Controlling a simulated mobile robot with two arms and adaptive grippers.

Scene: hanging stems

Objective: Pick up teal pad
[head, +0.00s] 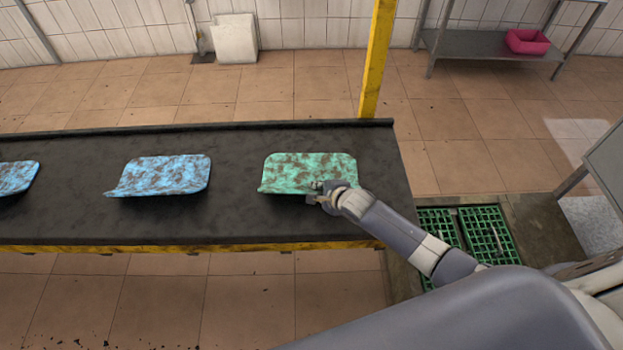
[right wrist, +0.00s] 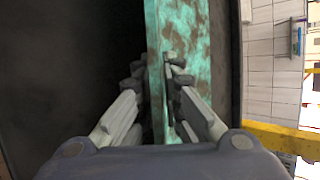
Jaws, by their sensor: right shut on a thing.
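The teal pad (head: 308,170) is a mottled teal and brown sheet with rounded corners and a curled left edge. It is over the right end of the dark table. My right gripper (head: 322,192) is at its near edge, right of the middle. In the right wrist view the teal pad (right wrist: 190,38) runs between the fingers of my right gripper (right wrist: 158,75), one finger on each side, and the jaws are shut on it. The head view does not clearly show whether the pad still touches the table. My left gripper is not in view.
Two mottled blue pads, one in the middle (head: 160,175) and one at the left edge (head: 17,177), lie on the dark table (head: 80,215). A yellow post (head: 376,60) stands behind the table. Green floor grates (head: 487,235) lie right of it.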

